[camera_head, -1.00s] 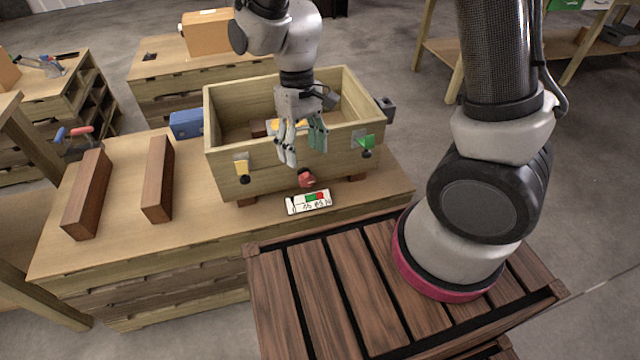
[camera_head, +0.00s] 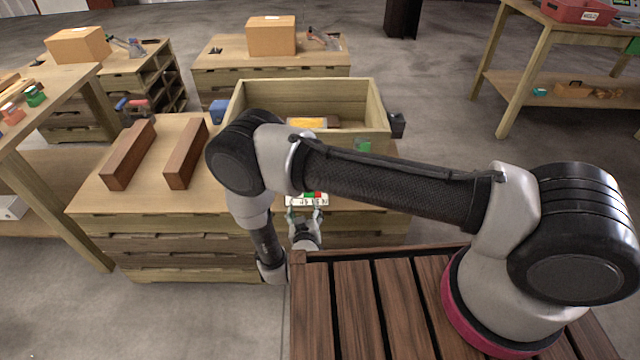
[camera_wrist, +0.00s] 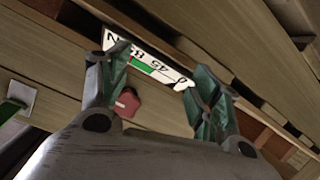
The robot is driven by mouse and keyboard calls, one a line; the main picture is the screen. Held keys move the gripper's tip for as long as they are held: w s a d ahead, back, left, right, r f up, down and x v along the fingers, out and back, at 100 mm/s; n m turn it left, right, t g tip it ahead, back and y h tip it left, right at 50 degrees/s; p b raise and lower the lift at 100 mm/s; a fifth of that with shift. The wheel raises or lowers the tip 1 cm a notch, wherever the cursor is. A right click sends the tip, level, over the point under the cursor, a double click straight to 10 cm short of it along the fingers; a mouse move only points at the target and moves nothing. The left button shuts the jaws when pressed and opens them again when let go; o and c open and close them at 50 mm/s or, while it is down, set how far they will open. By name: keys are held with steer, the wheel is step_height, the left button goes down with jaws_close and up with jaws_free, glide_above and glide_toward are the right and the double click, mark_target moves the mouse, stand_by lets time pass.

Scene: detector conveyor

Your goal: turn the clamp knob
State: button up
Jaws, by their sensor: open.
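The clamp knob is the small red knob (camera_wrist: 126,102) on the wooden front in the wrist view. It shows between my spread fingers, closer to the left one, and no finger is closed around it. My gripper (camera_wrist: 153,78) is open and empty. In the head view my gripper (camera_head: 304,214) is low at the bench's front edge, pointing towards the label plate. The white label plate (camera_head: 307,200) with green and red marks lies just beyond the fingertips, and also shows in the wrist view (camera_wrist: 148,66).
The open wooden box (camera_head: 300,86) stands on the bench (camera_head: 92,194). A green clip (camera_head: 362,146) is on its front and a dark block (camera_head: 397,125) at its right side. Two brown bars (camera_head: 186,153) lie to the left. Floor is clear at the front left.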

step_height(320, 180, up, 7)
steer(key=t, duration=0.3)
steer(key=shift+h, duration=0.3)
steer(key=w, duration=0.5)
steer(key=w+d, duration=0.1)
steer(key=w, duration=0.2)
steer(key=shift+w, duration=0.3)
steer(key=c, duration=1)
